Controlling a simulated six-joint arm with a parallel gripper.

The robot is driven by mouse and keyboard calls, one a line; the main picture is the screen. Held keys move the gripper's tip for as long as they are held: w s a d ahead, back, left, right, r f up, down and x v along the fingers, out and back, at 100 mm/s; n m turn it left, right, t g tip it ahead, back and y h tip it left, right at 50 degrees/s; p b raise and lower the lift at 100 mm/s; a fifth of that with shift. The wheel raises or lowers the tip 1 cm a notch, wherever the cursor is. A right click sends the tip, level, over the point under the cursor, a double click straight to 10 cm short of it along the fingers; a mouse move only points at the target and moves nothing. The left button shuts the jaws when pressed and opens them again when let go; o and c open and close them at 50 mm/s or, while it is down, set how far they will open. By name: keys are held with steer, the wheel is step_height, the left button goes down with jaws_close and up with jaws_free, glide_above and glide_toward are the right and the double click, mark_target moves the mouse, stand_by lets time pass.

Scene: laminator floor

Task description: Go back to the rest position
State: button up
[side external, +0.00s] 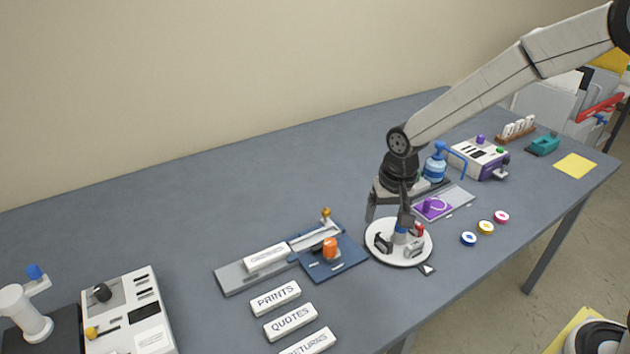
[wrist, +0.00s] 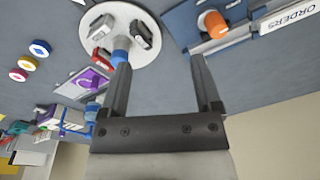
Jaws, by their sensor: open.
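My gripper (side external: 388,212) is open, pointing down in the side external view, over the near part of the table. In the wrist view its two fingers (wrist: 160,64) are spread, with only bare blue-grey table between them. A white round plate (side external: 382,261) is just below and in front of it. The plate carries small grey and dark pieces, a blue post and a red piece. In the wrist view the plate (wrist: 88,38) is at upper left, and the left fingertip overlaps the blue post (wrist: 120,50). I cannot tell whether they touch.
A blue fixture with an orange knob (side external: 331,249) lies left of the plate. Label blocks, including PRINTS (side external: 275,298), lie nearer. A purple piece (side external: 432,208), blue bottle (side external: 434,168) and white machine (side external: 478,158) are right. The table's back left is clear.

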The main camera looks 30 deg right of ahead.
steer(key=s+d+n+t, duration=0.1)
steer(key=s+d+n, duration=0.3)
steer(key=s, duration=1)
steer(key=shift+d+r+n, duration=0.4)
steer(key=shift+d+r, duration=0.05)
steer(key=shift+d, duration=0.25)
